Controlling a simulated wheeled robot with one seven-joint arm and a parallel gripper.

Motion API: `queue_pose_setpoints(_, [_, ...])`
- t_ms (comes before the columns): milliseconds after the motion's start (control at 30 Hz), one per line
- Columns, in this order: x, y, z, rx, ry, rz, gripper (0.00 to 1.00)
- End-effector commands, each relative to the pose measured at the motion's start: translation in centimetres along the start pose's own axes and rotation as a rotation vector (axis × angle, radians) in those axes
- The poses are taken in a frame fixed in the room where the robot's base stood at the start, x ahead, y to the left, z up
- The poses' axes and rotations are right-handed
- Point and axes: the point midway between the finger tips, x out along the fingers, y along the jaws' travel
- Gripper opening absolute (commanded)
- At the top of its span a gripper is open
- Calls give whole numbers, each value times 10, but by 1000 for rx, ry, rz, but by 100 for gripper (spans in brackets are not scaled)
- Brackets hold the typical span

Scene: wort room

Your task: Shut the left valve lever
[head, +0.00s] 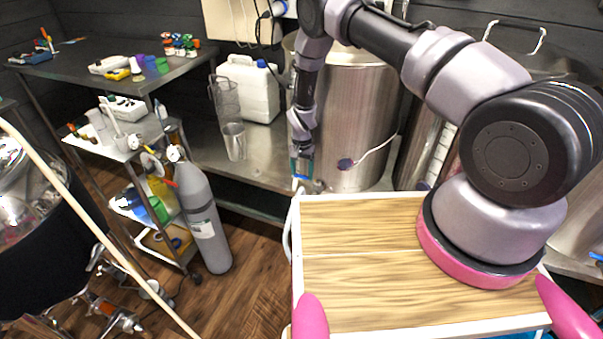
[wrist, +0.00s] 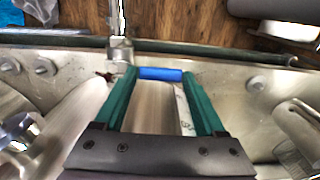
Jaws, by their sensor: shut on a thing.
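The left valve lever (wrist: 160,74) has a blue handle and lies between the tips of my gripper's green fingers in the wrist view. My gripper (wrist: 160,80) is shut on it, with one finger at each end of the blue part. The metal valve body (wrist: 121,52) is just left of the left fingertip, and a pipe runs up from it in the picture. The blue handle lies crosswise to that pipe. In the head view, my gripper (head: 301,170) is low in front of the steel kettle (head: 357,115); the lever is mostly hidden there.
A grey gas cylinder (head: 203,220) and a cart stand further left. Another blue lever (head: 597,257) shows at the right edge.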

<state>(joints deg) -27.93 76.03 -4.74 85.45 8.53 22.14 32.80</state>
Motion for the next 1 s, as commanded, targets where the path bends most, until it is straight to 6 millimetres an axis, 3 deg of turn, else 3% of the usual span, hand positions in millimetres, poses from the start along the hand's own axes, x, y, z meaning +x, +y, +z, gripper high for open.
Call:
queue_pose_setpoints(400, [-1,-1,-2,14,1,-3,0])
queue_pose_setpoints(433, [-1,-1,-2,14,2,-3,84])
queue_pose_setpoints(467, [-1,-1,-2,13,2,-3,95])
queue_pose_setpoints(500, [-1,-1,-2,13,1,-2,100])
queue_pose_setpoints(767, [-3,0,-1,11,1,-2,100])
queue_pose_setpoints(1000, [-40,-2,-2,10,3,-4,100])
